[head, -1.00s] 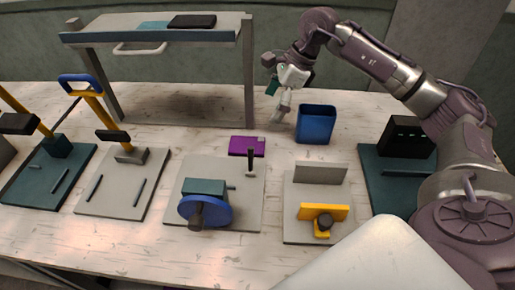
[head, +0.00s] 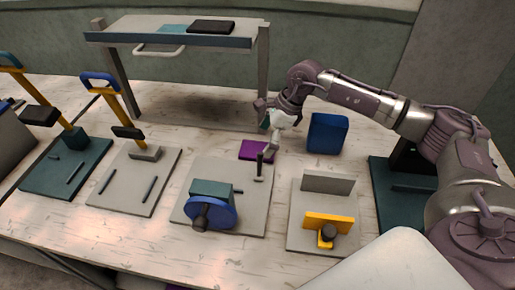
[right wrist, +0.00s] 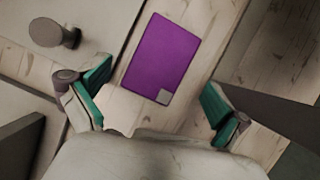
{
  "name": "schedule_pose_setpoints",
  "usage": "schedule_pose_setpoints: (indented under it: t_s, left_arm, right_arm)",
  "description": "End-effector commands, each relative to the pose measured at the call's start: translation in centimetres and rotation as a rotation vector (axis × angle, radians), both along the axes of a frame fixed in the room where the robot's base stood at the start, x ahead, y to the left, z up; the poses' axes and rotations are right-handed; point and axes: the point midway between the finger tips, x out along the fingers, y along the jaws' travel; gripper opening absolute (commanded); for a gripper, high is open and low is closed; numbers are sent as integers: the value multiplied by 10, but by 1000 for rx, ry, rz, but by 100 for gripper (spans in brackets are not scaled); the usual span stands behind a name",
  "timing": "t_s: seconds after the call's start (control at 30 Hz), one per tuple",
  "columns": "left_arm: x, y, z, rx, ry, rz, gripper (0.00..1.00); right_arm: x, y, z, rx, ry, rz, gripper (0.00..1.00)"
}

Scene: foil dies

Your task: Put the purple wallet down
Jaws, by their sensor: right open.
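The purple wallet (head: 256,150) lies flat on the light wooden table, just behind the grey board with the blue wheel. In the right wrist view the wallet (right wrist: 162,58) shows whole, with a small grey square at one corner. My right gripper (head: 268,146) is above and beside the wallet in the head view. In the right wrist view its two green-padded fingers (right wrist: 155,101) are spread wide, with the wallet beyond and between them, and nothing is held. My left gripper is not in view.
A blue bin (head: 327,133) stands right of the wallet. A raised shelf (head: 180,35) is behind it. The grey board (head: 250,205) with a blue wheel (head: 211,212) and an upright lever is in front. Bare table lies left of the wallet.

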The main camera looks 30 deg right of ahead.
Motion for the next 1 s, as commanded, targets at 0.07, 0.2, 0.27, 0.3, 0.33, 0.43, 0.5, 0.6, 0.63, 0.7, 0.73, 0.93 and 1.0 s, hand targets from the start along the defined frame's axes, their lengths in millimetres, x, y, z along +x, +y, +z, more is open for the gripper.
schedule_pose_setpoints:
  t_s: [0.07,0.2,0.27,0.3,0.33,0.43,0.5,0.6,0.63,0.7,0.73,0.93,1.0]
  left_arm:
    - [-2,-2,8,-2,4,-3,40]
    - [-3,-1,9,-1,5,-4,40]
    - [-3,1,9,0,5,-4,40]
    - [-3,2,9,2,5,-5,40]
    - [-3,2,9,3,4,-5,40]
    - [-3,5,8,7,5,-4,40]
    - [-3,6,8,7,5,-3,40]
    - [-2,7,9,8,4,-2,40]
    - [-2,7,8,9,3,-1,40]
    - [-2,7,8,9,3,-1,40]
    - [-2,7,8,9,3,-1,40]
    - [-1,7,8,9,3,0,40]
    - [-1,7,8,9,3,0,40]
  right_arm:
    - [2,5,-9,2,4,1,100]
    - [5,10,-24,1,2,1,100]
    - [6,11,-26,1,0,0,100]
    - [6,11,-27,1,0,0,100]
    - [6,11,-27,1,0,0,100]
    - [6,11,-27,1,0,0,100]
    - [6,11,-27,1,0,0,93]
    - [6,11,-27,0,0,0,77]
    - [6,11,-27,0,0,0,72]
    - [6,11,-27,0,0,0,60]
    - [6,11,-27,-1,0,0,55]
    - [5,11,-28,-1,1,0,33]
    - [5,11,-28,-1,2,-1,33]
